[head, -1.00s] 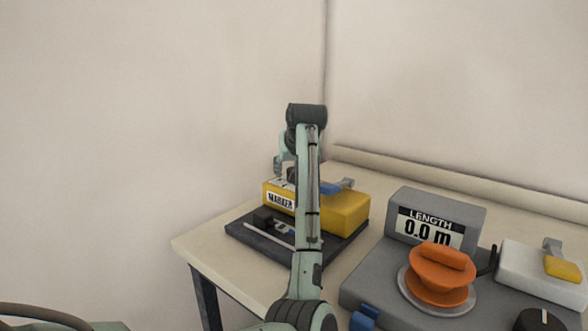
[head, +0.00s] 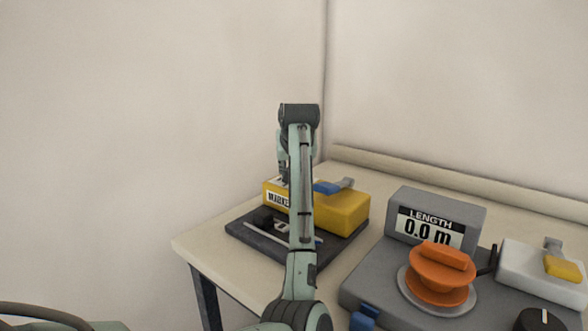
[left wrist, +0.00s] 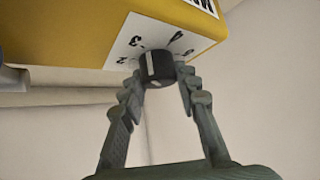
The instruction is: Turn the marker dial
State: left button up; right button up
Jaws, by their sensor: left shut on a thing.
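The marker (head: 343,212) is a yellow box with a MARKER label on a dark base on the table. In the left wrist view its yellow body (left wrist: 70,30) fills the upper left, with a white numbered dial plate (left wrist: 187,42). The black marker dial (left wrist: 157,68) with a white pointer line sits on that plate. My left gripper (left wrist: 158,85) has its fingertips on both sides of the dial and is shut on it. In the head view my left arm covers part of the marker and hides the dial and fingertips. My right gripper is not in view.
Right of the marker stands a grey unit with a LENGTH display (head: 435,222) reading 0.0 m and an orange knob (head: 442,270). A white box with a yellow lever (head: 563,267) is farther right. A wall is behind the table (head: 205,245).

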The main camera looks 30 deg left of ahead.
pick_arm(q)
jog(key=m+h, duration=0.1)
jog(key=m, duration=0.1)
jog(key=m+t+h, duration=0.1)
jog(key=m+h, duration=0.1)
jog(key=m, duration=0.1)
jog(key=shift+a+t+h, duration=0.1)
jog(key=shift+t+h, duration=0.2)
jog(key=m+h, duration=0.3)
jog(key=m, duration=0.1)
jog(key=m+g+h, duration=0.1)
jog(key=m+h, duration=0.1)
jog(key=m, duration=0.1)
jog(key=m+h, duration=0.2)
jog(key=shift+m+g, duration=0.4)
jog(key=shift+m+g+h, duration=0.6)
jog(key=shift+m+h, duration=0.05)
jog(key=shift+m, duration=0.5)
jog(key=shift+m+g+h, duration=0.6)
jog(key=shift+m+h, duration=0.05)
jog(key=shift+m, duration=0.5)
jog(key=o, duration=1.2)
jog(key=shift+r, duration=5)
